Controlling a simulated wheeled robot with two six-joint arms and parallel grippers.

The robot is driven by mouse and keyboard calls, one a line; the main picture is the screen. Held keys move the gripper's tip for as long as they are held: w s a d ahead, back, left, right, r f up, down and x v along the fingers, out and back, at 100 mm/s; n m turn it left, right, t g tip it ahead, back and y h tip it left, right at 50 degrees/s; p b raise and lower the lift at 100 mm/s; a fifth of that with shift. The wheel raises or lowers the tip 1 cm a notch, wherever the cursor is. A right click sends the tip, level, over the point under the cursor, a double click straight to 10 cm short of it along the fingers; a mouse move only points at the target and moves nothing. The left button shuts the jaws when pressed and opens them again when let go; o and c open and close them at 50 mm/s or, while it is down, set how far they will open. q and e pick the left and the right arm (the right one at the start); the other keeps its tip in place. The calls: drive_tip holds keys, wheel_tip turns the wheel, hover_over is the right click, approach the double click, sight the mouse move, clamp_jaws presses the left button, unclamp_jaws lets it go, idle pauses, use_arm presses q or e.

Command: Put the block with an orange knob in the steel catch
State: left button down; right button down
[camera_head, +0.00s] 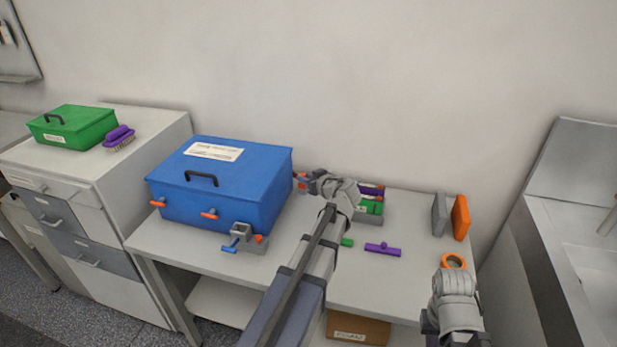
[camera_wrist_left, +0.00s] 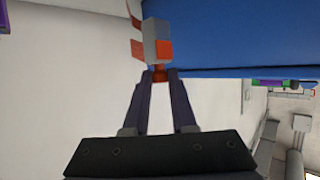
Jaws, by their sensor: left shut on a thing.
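My left gripper (camera_head: 304,182) is beside the right end of the blue box (camera_head: 222,190). In the left wrist view its fingers (camera_wrist_left: 159,80) are shut on the orange knob of a grey block (camera_wrist_left: 155,35), which has orange parts. The block is held off the table, close to the blue box (camera_wrist_left: 235,40); whether they touch cannot be told. A grey metal fitting (camera_head: 243,234), apparently the steel catch, stands at the blue box's front right corner, with a blue lever and an orange-red piece. My right arm shows at the lower right; its fingers are out of frame.
On the table lie a purple part (camera_head: 383,249), green blocks (camera_head: 370,207) and an orange ring (camera_head: 454,261). Grey (camera_head: 439,214) and orange (camera_head: 461,217) plates stand at the right. A green box (camera_head: 75,127) and purple brush (camera_head: 119,136) sit on the left cabinet.

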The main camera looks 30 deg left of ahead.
use_arm(q)
wheel_tip(320, 180, up, 4)
drive_tip(key=p, duration=0.3)
drive_tip(key=shift+p, duration=0.4)
drive_tip(key=d+f+m+t+h+b, duration=0.1)
drive_tip(key=d+f+m+t+b, duration=0.1)
drive_tip(key=d, duration=1.1)
drive_tip(key=d+f+m+t+h+b, duration=0.1)
drive_tip(key=d+f+m+h+b, duration=0.1)
drive_tip(key=d, duration=1.1)
drive_tip(key=f+b, duration=1)
drive_tip(key=shift+w, duration=0.35)
drive_tip(key=shift+r, duration=0.15)
